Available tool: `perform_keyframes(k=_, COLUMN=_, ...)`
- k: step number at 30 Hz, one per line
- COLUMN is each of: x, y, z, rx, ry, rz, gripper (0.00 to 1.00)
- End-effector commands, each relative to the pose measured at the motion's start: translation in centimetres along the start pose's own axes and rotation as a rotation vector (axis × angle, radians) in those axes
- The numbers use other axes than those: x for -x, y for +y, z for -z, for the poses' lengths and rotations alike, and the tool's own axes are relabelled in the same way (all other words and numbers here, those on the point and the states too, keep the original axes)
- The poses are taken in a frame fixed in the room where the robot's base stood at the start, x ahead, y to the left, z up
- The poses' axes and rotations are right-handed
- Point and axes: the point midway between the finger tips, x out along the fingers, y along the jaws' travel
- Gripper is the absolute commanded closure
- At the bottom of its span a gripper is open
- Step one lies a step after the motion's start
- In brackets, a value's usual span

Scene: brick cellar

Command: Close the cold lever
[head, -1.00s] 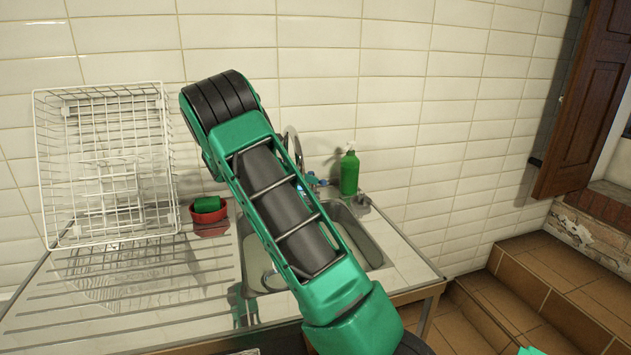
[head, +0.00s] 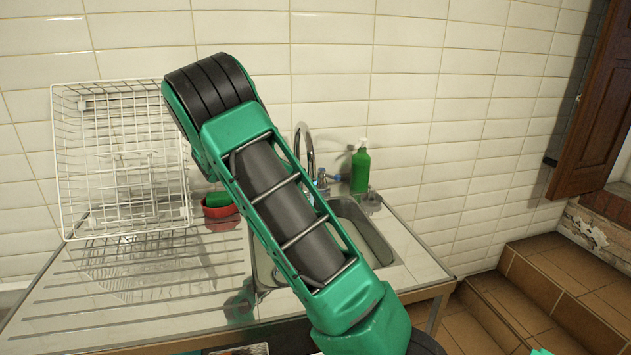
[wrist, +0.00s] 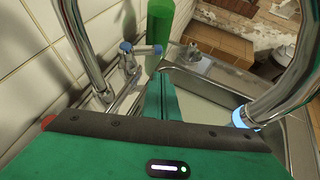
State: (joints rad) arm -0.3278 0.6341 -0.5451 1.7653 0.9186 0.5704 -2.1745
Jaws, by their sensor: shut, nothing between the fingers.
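The cold lever (wrist: 143,50) is a short metal bar with blue ends on a chrome tap post, near the wall in the wrist view. It also shows small in the head view (head: 331,179), right of my arm. My arm hides the gripper in the head view.
A green soap bottle (head: 360,171) stands behind the lever by the tiled wall. The sink basin (head: 365,235) is right of my arm. A red bowl (head: 218,206) with a green sponge and a white wire rack (head: 70,165) stand to the left.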

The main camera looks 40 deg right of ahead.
Motion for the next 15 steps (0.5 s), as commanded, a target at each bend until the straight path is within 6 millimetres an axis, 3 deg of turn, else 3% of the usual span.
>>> perform_keyframes(k=6, x=3.7, y=-1.0, z=-0.1, rx=-0.001, ry=0.0, rz=0.0, gripper=1.0)
perform_keyframes(k=15, x=5.5, y=-1.6, z=-0.1, rx=-0.024, ry=-0.01, rz=0.004, gripper=1.0)
